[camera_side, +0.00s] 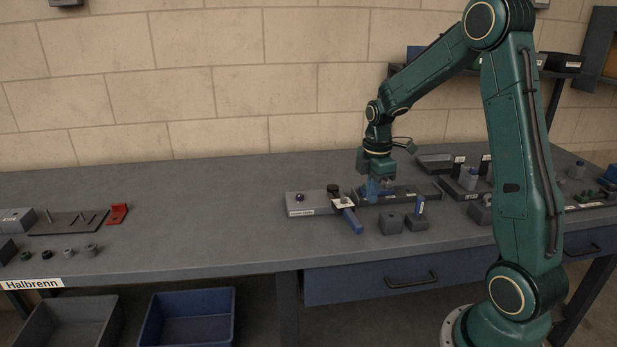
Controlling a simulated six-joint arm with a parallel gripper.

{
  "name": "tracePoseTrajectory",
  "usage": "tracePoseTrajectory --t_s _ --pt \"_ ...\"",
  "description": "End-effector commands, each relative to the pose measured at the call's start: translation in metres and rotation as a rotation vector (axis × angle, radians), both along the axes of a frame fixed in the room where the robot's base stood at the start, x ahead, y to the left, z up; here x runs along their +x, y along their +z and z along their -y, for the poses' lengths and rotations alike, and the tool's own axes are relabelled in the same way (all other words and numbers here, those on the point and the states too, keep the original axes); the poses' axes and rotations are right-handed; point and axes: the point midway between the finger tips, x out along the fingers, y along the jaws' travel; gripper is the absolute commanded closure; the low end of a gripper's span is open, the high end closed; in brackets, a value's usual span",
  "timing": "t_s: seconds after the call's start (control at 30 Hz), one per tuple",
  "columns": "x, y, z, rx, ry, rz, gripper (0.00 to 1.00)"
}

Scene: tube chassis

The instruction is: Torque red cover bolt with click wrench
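My gripper (377,187) points down over the dark fixture (398,194) at the middle of the bench. Blue parts show at its fingertips; whether they are fingers or a held thing is too small to tell. A tool with a blue handle (353,221) and a pale head lies just left of and in front of the gripper, its handle towards the front edge. A grey labelled block (308,204) stands left of it, with a small dark reddish knob (299,197) on top. I cannot make out a red cover bolt for certain.
Two dark blocks (390,223) stand in front of the gripper, one holding a blue-handled piece (420,205). Trays and parts crowd the right side. A red bracket (117,214) and a pin plate (67,222) lie far left. The bench between is clear.

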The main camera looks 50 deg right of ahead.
Motion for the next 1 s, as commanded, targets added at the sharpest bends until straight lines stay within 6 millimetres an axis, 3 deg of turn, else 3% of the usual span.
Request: tracePoseTrajectory --t_s 0.37,1.0 --pt "0.0 -0.011 0.0 0.001 -0.002 -0.002 1.0" --pt "0.0 -0.06 0.0 0.001 -0.003 -0.003 1.0"
